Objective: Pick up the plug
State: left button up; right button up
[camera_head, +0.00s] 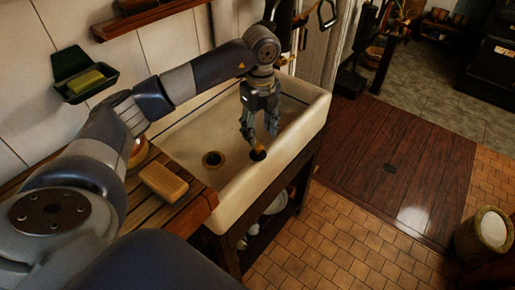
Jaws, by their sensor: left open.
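The plug (258,154) is a small dark piece on the floor of the white sink (310,131), with a brownish part showing just above it. My left gripper (259,135) points down over the sink with its fingers spread, right above the plug. The fingertips are close to the plug, but I cannot tell whether they touch it. The round drain hole (213,159) with a brass-coloured rim lies to the left of the plug. My right gripper does not show.
A wooden draining board (186,214) with a tan block (163,182) adjoins the sink at the left. A green soap dish (86,75) hangs on the tiled wall. A basket (484,236) stands at the far right. The floor between is clear.

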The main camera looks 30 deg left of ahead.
aim_at(259, 146)
pick_arm(q)
jog(key=shift+f, duration=0.95)
jog(key=shift+f+p, duration=0.3)
jog(key=shift+f, duration=0.05)
jog(key=f+p, duration=0.1)
jog(key=f, duration=0.1)
jog(key=f+p, duration=0.1)
jog(key=f, duration=0.1)
jog(key=shift+w+a+p, duration=0.2)
jog(key=shift+a+p, duration=0.15)
jog(key=shift+f, duration=0.55)
jog(key=shift+w, duration=0.1)
jog(key=c, duration=0.9)
grip_shut()
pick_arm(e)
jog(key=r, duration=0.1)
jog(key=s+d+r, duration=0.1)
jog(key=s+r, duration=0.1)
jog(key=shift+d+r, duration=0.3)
